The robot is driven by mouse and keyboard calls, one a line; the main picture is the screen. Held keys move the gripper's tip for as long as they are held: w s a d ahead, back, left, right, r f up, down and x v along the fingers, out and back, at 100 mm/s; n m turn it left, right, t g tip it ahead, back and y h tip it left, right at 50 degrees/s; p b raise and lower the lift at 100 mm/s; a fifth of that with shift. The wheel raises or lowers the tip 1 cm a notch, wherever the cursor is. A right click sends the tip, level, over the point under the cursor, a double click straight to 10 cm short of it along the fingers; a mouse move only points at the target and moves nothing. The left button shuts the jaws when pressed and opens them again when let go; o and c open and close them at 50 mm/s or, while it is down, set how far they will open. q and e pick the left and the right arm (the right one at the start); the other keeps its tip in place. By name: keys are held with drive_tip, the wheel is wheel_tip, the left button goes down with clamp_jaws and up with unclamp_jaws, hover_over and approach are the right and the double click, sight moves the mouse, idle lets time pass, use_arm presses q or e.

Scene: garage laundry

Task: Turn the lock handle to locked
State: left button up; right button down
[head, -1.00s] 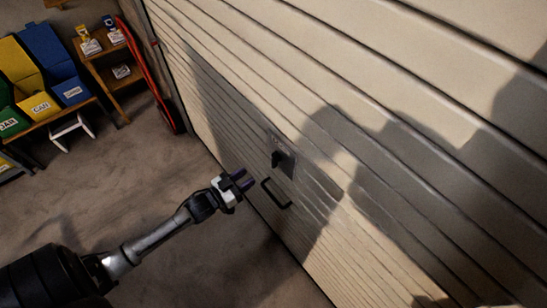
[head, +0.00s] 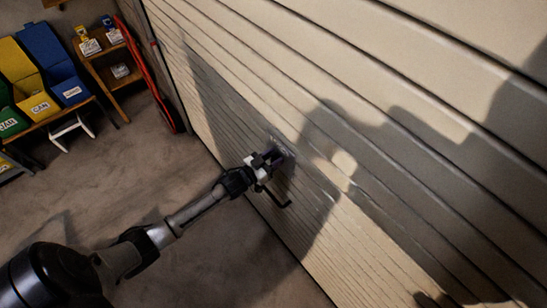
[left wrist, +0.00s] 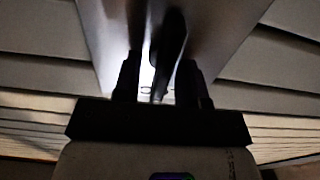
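The lock plate (head: 285,147) is on the pale slatted garage door. My left gripper (head: 272,158) is at the plate and covers most of the lock handle in the head view. In the left wrist view, the dark lock handle (left wrist: 172,38) stands between the two black fingers of my left gripper (left wrist: 160,82). The fingers are apart, with a bright gap on the left of the handle; whether the right finger touches it I cannot tell. The plate's lettering is not readable. My right gripper is not in view.
A black pull handle (head: 283,204) sits on the door just below the lock. Labelled bins (head: 40,104) and a small wooden shelf (head: 106,68) stand at the upper left. The concrete floor (head: 150,185) between is clear.

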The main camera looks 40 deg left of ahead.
use_arm(q)
drive_tip(key=shift+c, duration=0.4)
drive_tip(key=c, duration=0.6)
drive_tip(key=shift+m, duration=0.4)
drive_tip(key=shift+d+m, duration=0.15)
drive_tip(key=shift+m, duration=0.95)
drive_tip(key=m+b, duration=0.1)
drive_tip(key=m, duration=0.4)
drive_tip(key=f+m+b, duration=0.1)
drive_tip(key=m, duration=0.4)
drive_tip(key=d+m+b, duration=0.1)
drive_tip(key=m, duration=0.3)
drive_tip(key=shift+s+f+m, duration=0.1)
drive_tip(key=shift+f+m, duration=0.05)
drive_tip(key=shift+m, duration=0.25)
